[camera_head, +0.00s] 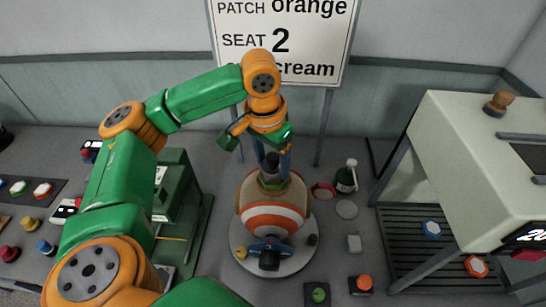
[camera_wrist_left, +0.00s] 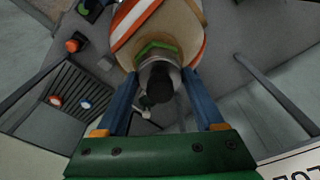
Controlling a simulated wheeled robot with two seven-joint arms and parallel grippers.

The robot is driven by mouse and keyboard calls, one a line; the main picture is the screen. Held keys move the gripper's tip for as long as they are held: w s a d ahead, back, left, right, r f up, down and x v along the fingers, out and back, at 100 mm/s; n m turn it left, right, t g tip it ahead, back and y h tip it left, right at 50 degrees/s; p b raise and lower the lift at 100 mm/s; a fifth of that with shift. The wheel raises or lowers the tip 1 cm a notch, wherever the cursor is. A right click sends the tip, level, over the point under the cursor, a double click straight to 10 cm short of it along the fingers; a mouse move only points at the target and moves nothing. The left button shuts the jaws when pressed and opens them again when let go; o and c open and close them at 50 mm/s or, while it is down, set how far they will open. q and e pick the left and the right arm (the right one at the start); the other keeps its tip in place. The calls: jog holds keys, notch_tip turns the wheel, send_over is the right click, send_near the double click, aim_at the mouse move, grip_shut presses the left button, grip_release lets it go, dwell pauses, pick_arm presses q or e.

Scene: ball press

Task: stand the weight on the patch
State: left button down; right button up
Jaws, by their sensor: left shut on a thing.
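The weight (camera_head: 270,176) is a grey metal cylinder with a dark knob, held upright over the top of the cream-and-orange striped ball (camera_head: 273,216). It also shows in the left wrist view (camera_wrist_left: 160,80). My left gripper (camera_head: 271,163) points down and is shut on the weight, one blue finger on each side. A green-edged hexagonal patch (camera_wrist_left: 152,47) shows at the weight's lower end on the ball, mostly hidden by the weight. I cannot tell whether the weight rests on it. My right gripper is not in view.
The ball sits on a round grey plate (camera_head: 240,262). A sign (camera_head: 281,40) reads PATCH orange, SEAT 2, cream. A bottle (camera_head: 346,180) and a red-edged hexagon (camera_head: 322,191) are behind right. A slatted rack (camera_head: 400,235) is right, a green machine (camera_head: 178,190) left.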

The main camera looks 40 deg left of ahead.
aim_at(269, 170)
pick_arm(q)
jog(key=shift+w+d, duration=0.1)
grip_release()
jog(key=shift+d, duration=0.1)
jog(key=shift+r, duration=0.15)
notch_tip(269, 170, up, 12)
jog(key=s, duration=0.1)
jog(key=shift+s, duration=0.3)
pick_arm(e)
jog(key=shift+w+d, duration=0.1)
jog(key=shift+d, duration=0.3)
